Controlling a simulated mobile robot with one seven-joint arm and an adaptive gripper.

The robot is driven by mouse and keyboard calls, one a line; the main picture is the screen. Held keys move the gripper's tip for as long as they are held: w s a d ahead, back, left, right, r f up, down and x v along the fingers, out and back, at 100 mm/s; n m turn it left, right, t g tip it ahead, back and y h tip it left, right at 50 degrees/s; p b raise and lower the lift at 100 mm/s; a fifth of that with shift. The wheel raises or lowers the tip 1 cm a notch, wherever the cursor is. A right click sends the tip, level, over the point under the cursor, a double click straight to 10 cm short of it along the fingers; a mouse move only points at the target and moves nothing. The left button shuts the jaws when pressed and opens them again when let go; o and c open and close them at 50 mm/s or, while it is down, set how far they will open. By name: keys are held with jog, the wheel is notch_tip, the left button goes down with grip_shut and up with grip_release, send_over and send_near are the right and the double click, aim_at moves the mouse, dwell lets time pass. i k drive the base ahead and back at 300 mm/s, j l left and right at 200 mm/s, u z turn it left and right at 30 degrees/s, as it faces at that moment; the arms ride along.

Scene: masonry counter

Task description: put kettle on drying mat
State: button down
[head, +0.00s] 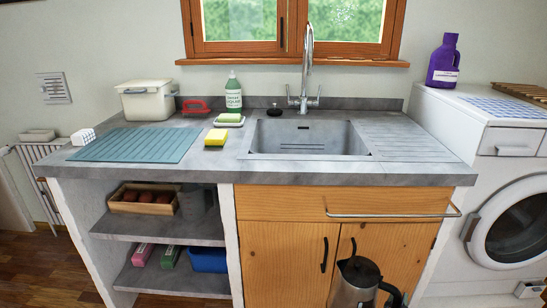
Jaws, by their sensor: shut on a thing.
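The kettle (357,283) is a steel pot with a black lid and a dark handle on its right. It shows at the bottom edge, upright in front of the lower cabinet doors and well below the counter top. Its lower part is cut off by the frame. My gripper cannot be made out; the kettle's grip side runs out of the picture. The drying mat (134,145) is a flat, ribbed teal mat on the left of the counter. Its surface is bare.
A sink (309,138) with a tall tap (307,62) is right of centre. A cream bin (147,100) stands behind the mat, a white block (83,137) at its left edge, a yellow sponge (216,137) to its right. A towel rail (392,214) juts from the counter front.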

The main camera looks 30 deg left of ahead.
aim_at(142, 142)
jog(key=u, duration=1.7)
jog(key=l+u, duration=0.4)
jog(key=l, duration=0.45)
jog(key=k+l, duration=0.15)
jog(key=l, duration=0.8)
jog(key=k, duration=0.05)
